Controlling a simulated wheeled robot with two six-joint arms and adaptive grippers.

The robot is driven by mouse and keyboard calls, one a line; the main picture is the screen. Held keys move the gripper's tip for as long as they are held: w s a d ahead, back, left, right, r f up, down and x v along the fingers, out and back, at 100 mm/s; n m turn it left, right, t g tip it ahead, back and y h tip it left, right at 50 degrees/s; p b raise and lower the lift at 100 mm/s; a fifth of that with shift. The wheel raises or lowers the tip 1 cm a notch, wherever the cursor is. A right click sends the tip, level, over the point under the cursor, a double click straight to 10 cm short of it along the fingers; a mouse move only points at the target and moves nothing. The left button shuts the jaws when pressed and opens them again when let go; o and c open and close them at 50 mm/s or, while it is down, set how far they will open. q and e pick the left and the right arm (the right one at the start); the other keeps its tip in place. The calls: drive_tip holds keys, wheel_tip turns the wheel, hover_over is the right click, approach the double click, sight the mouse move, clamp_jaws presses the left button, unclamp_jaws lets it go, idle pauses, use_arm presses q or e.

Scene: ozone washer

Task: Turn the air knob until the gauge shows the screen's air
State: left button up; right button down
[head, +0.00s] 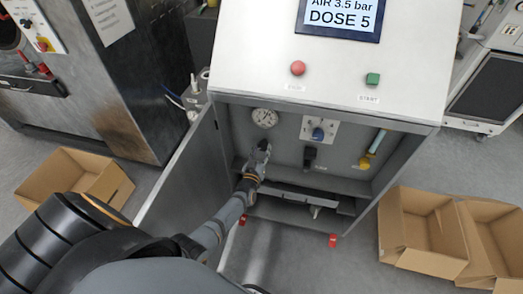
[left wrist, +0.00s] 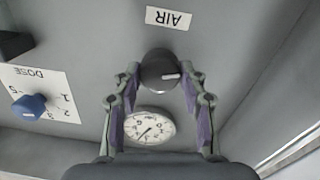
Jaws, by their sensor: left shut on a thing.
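The screen (head: 340,15) at the top of the cabinet reads "AIR 3.5 bar, DOSE 5". The round white gauge (head: 264,117) is on the panel inside the cabinet; it also shows in the left wrist view (left wrist: 150,127), its needle visible but its value too small to read. The dark air knob (left wrist: 160,70) sits by the AIR label (left wrist: 168,18), with a light mark on its face. My left gripper (left wrist: 158,82) has its fingers on both sides of the knob, shut on it. In the head view my left gripper (head: 260,157) hides the knob.
The blue dose knob (head: 318,134) and a yellow-handled valve (head: 372,150) are to the right on the panel. A red button (head: 298,68) and green start button (head: 372,79) are above. The open door (head: 185,175) stands left of my arm. Cardboard boxes (head: 425,230) lie on the floor.

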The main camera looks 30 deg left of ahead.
use_arm(q)
drive_tip(key=o, duration=1.1)
drive_tip(key=shift+o, duration=0.2)
drive_tip(key=shift+s, duration=0.1)
drive_tip(key=v, duration=1.2)
